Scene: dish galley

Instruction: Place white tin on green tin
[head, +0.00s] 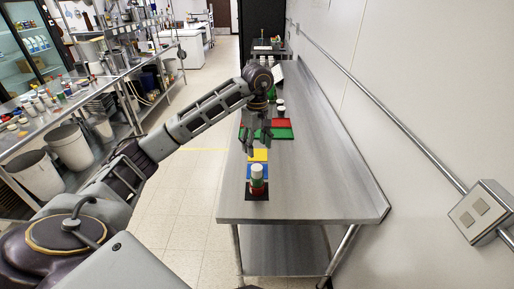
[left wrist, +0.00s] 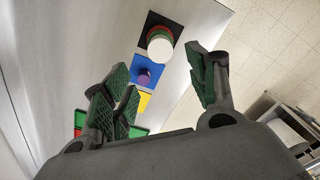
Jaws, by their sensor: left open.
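The white tin (head: 257,170) is at the top of an upright stack near the front end of the steel counter. My left gripper (head: 257,148) is open and empty, above the counter just beyond the stack. It also shows in the left wrist view (left wrist: 163,76), fingers wide apart and clear of the tins. My right gripper is not in view.
The stack stands on a black mat (head: 249,197). Behind it are a blue mat (head: 249,174) with a small purple object (left wrist: 144,76), a yellow mat (head: 258,156), and red and green panels (head: 282,133). The counter's right side is clear; a wall (head: 400,80) borders it.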

